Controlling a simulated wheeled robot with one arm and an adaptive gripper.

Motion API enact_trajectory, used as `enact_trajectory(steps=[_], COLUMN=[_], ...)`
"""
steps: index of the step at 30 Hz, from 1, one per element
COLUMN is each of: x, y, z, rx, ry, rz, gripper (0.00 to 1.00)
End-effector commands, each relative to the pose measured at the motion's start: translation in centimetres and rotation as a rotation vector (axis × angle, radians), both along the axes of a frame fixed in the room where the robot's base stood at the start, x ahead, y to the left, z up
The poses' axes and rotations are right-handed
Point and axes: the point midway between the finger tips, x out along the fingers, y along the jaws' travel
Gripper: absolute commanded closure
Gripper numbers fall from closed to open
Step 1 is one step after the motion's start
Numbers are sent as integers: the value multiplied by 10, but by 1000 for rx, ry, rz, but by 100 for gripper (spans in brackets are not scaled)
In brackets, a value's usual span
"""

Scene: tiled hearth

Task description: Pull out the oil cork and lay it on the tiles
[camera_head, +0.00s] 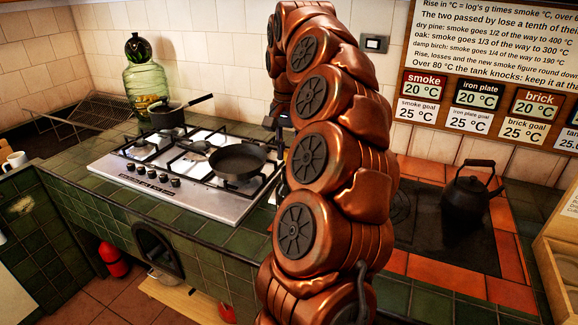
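A large green glass bottle (146,82) stands upright at the back left of the counter, behind the stove. It has a dark, rounded stopper (137,45) in its neck, which looks like the oil cork. A yellow and black label is on the bottle's lower part, partly hidden by a pot. My copper arm rises through the middle of the view and bends down behind itself. A dark part of my gripper (281,125) shows at the arm's left edge, right of the stove and well away from the bottle. Its fingers are mostly hidden. Green tiles (75,177) cover the counter.
A dark pot (166,116) with its handle pointing right stands close in front of the bottle. A black kettle (470,195) stands on the right-hand plate. A wire rack (65,125) lies left of the bottle.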

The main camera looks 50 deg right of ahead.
Motion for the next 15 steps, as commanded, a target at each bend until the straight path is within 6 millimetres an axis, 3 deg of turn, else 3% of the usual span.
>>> enact_trajectory(steps=[8, 15], x=[0, 0], y=[0, 0], z=[1, 17], rx=[0, 0], ry=[0, 0], rz=[0, 0], gripper=[100, 100])
